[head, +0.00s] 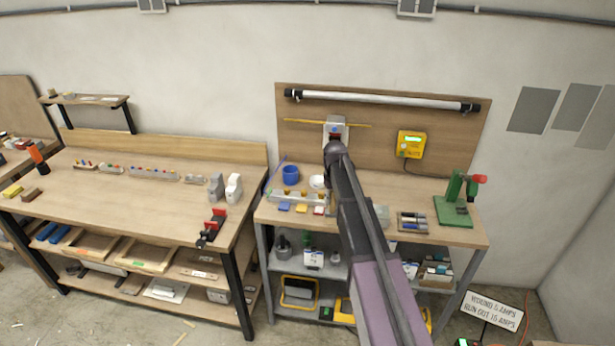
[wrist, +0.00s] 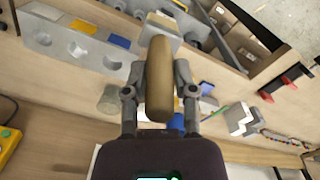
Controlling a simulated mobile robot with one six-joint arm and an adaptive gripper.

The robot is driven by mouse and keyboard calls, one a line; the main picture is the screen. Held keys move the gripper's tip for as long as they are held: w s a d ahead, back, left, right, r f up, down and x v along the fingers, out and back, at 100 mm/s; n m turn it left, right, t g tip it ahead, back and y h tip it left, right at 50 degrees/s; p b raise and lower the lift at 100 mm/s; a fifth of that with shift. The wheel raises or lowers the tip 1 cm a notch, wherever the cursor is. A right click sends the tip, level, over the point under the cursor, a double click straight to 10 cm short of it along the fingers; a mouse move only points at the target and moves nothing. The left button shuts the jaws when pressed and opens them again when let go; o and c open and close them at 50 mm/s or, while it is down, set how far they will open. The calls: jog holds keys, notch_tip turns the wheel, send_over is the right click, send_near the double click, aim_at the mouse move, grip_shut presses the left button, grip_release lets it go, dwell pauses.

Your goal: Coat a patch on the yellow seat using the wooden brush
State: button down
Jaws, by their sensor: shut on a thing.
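My gripper (wrist: 159,88) is shut on the wooden brush (wrist: 159,75), whose rounded tan handle stands between the two fingers in the wrist view. A pale block shape shows just beyond the handle; I cannot tell whether it is part of the brush. The yellow seat (wrist: 82,26) is a small flat yellow patch beside a grey holed rail, to the upper left of the brush and apart from it. In the head view the yellow seat (head: 301,208) lies on the right bench between a blue and a red one. My arm hides the gripper and brush there.
The grey rail (wrist: 65,45) stands along the seats. A blue cup (head: 290,175) and a white round item (head: 318,182) are behind it. A green press (head: 455,205) stands at the bench's right end, with a small tray (head: 412,222) nearer. A yellow box (head: 411,144) hangs on the backboard.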

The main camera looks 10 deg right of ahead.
aim_at(332, 213)
jog(key=shift+s+f+b, duration=0.15)
jog(key=shift+f+b, duration=0.4)
jog(key=shift+f, duration=0.1)
jog(key=shift+s+f+b, duration=0.15)
jog(key=shift+f+b, duration=0.35)
jog(key=shift+f, duration=0.15)
notch_tip(332, 213, down, 4)
jog(key=b, duration=0.3)
jog(key=shift+s+r+b, duration=0.1)
jog(key=shift+r+b, duration=0.05)
jog(key=shift+b, duration=0.2)
